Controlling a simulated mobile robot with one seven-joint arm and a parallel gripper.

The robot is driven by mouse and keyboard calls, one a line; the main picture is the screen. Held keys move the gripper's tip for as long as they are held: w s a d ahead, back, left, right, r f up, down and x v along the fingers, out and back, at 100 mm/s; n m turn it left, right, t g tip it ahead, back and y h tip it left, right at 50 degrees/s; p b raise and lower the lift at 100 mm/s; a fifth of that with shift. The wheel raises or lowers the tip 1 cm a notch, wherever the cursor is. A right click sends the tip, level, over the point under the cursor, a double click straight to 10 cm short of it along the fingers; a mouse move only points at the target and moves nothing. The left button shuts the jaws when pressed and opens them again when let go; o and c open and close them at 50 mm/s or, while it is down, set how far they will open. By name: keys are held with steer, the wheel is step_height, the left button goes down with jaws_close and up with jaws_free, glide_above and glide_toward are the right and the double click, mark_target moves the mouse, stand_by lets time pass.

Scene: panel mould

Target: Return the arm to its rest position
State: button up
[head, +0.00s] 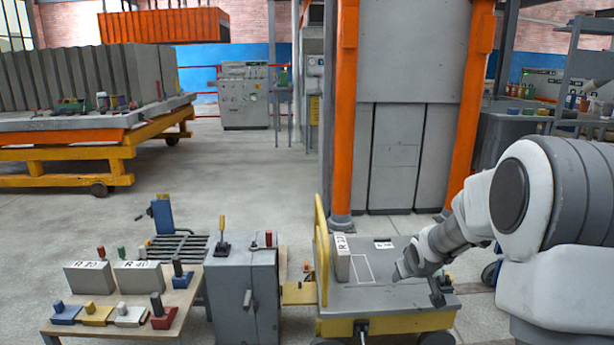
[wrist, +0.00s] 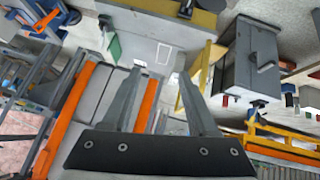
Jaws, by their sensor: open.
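My arm (head: 480,215) reaches in from the right edge of the head view. My gripper (head: 416,282) is over the right part of a grey-topped cart (head: 352,298) with a yellow frame. In the wrist view my gripper (wrist: 160,74) has its two dark fingers apart, with nothing held between them. A grey block with a white label (head: 341,258) stands at the left of the cart top, beside a white outlined rectangle (head: 363,269). I cannot tell how far the fingertips are above the cart top.
A grey cabinet with levers (head: 240,290) stands left of the cart. Beyond it is a low table (head: 190,303) with labelled grey blocks and coloured handled pieces. Orange posts (head: 343,110) and grey panels rise behind the cart.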

steer(key=a+v, duration=0.1)
steer(key=v, duration=0.9)
steer(key=s+a+r+m+g, duration=0.1)
steer(key=s+a+r, duration=0.15)
steer(key=s, duration=0.75)
steer(key=s+a+r+y, duration=0.1)
steer(key=s+a+r, duration=0.15)
steer(key=s, duration=0.65)
steer(key=s+a+r+m+g, duration=0.1)
steer(key=s+a, duration=0.2)
steer(key=s, duration=0.7)
step_height(320, 180, up, 28)
steer(key=p, duration=2.8)
steer(key=shift+w+a, duration=0.15)
steer(key=shift+a, duration=0.05)
steer(key=shift+a+f, duration=0.15)
